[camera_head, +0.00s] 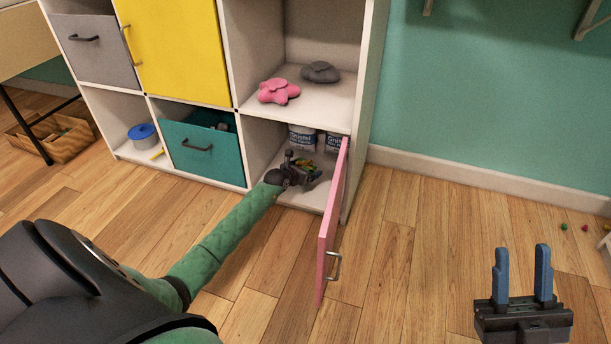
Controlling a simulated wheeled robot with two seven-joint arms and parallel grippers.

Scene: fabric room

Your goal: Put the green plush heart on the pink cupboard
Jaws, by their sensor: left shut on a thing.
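The pink cupboard is the bottom right compartment of the white shelf unit, and its pink door (331,225) stands open towards me. My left gripper (307,168) is inside this compartment, low near its floor. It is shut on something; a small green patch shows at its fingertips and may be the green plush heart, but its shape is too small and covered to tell. My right gripper (522,273) is open and empty, with its blue fingers apart, over the floor at the lower right.
White labelled tins (302,138) stand at the back of the compartment. A pink plush (278,91) and a grey plush (320,72) lie on the shelf above. A teal drawer (203,150) is to the left. The floor right of the door is mostly clear.

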